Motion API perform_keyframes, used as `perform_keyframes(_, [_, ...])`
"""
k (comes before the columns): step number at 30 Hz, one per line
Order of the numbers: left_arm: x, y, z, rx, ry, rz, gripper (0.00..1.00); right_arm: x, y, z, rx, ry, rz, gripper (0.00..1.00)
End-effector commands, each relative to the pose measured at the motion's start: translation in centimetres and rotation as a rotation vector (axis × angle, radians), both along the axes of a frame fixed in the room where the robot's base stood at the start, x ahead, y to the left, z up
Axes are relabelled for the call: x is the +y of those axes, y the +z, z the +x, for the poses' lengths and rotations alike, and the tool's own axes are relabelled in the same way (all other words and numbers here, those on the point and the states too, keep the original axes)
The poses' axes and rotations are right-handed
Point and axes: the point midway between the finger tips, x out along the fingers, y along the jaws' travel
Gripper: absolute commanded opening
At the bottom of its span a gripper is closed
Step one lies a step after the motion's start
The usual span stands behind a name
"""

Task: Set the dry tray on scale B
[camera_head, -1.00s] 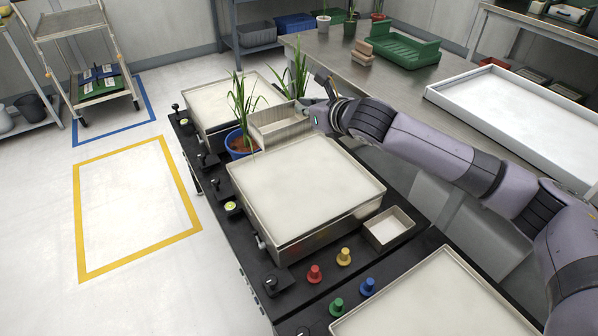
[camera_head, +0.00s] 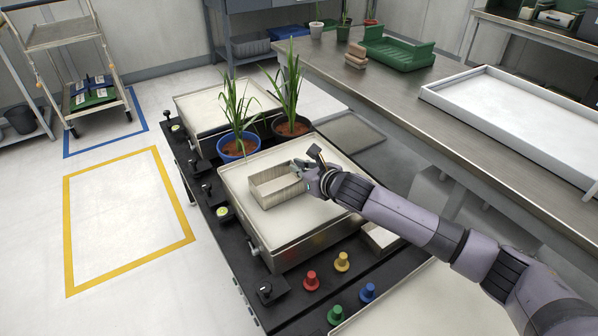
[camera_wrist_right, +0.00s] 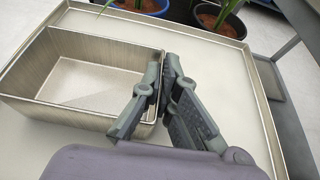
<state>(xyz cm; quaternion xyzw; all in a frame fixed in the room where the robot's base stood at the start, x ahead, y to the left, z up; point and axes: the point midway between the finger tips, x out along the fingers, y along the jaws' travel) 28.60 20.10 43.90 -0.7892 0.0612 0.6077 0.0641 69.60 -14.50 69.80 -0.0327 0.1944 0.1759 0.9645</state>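A shallow rectangular metal tray (camera_head: 280,193) is over the left-middle part of the middle scale's pale plate (camera_head: 292,222). The tray looks empty and level; it also shows in the right wrist view (camera_wrist_right: 88,80). My right gripper (camera_head: 304,171) is at the tray's right end. In the right wrist view its fingers (camera_wrist_right: 163,66) are closed on the tray's end wall, one on each side of the rim. I cannot tell whether the tray's underside touches the plate. No letter is readable on the scales. My left gripper is not in view.
A blue pot (camera_head: 237,148) and a dark pot (camera_head: 291,127), both with plants, stand behind the middle scale. Another scale (camera_head: 205,105) is beyond them. A smaller tray (camera_head: 380,238) lies partly hidden under my right arm. Coloured knobs (camera_head: 311,281) stand in front.

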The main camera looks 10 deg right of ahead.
Motion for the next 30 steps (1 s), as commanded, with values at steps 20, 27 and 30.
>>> perform_keyframes(20, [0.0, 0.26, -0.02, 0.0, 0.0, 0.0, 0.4, 0.04, -0.36, 0.03, -0.002, 0.001, 0.001, 0.2])
perform_keyframes(27, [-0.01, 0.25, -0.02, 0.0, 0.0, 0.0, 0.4, 0.04, -0.36, 0.03, -0.002, 0.0, 0.001, 0.25])
perform_keyframes(30, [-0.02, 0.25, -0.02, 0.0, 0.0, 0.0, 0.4, 0.03, -0.34, 0.03, -0.002, 0.0, 0.001, 0.25])
